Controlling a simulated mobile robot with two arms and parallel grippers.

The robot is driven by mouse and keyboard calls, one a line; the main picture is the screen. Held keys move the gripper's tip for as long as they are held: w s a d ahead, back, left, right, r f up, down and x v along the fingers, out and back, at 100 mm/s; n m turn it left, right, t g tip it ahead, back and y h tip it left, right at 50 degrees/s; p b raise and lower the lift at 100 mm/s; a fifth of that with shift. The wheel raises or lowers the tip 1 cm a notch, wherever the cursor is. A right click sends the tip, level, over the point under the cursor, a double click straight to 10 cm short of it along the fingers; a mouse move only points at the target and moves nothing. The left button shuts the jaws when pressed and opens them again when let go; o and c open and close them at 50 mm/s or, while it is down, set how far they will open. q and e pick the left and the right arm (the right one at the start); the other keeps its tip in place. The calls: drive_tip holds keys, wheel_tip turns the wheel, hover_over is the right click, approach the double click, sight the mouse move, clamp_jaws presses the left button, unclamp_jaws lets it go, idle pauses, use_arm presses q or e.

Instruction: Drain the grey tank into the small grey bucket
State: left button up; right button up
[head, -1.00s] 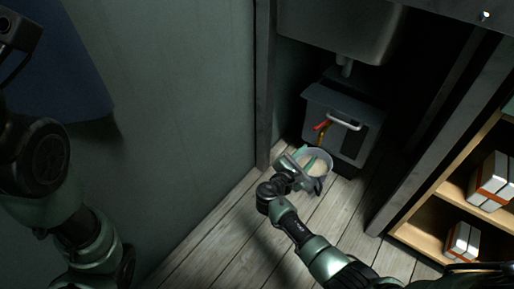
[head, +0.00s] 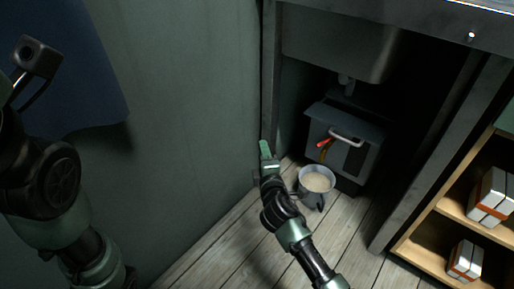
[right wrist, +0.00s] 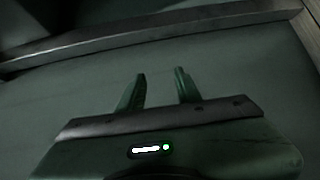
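The grey tank (head: 325,122) stands under the sink, with a pale bar handle and a red and orange valve lever (head: 323,143) on its front. The small grey bucket (head: 314,196) stands on the floor in front of the tank, with pale cloudy liquid near its rim. My right gripper (head: 265,149) is left of the bucket, close to the wall and apart from both. In the right wrist view its two green fingers (right wrist: 160,88) stand apart with nothing between them. My left arm is at the left edge; its gripper does not show.
A metal sink (head: 335,45) hangs above the tank, with a drain pipe below it. A dark post (head: 270,70) stands left of the tank. Wooden shelves with white and orange boxes (head: 490,195) are at the right.

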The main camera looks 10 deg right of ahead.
drive_tip(key=shift+t+y, duration=0.5)
drive_tip(key=shift+y, duration=0.4)
drive_tip(key=shift+s+a+r, duration=0.2)
drive_tip(key=shift+a+r, duration=0.4)
drive_tip(key=shift+r, duration=0.35)
drive_tip(key=shift+s+a+r, duration=0.15)
drive_tip(key=shift+a+r, duration=0.4)
drive_tip(key=shift+r, duration=0.35)
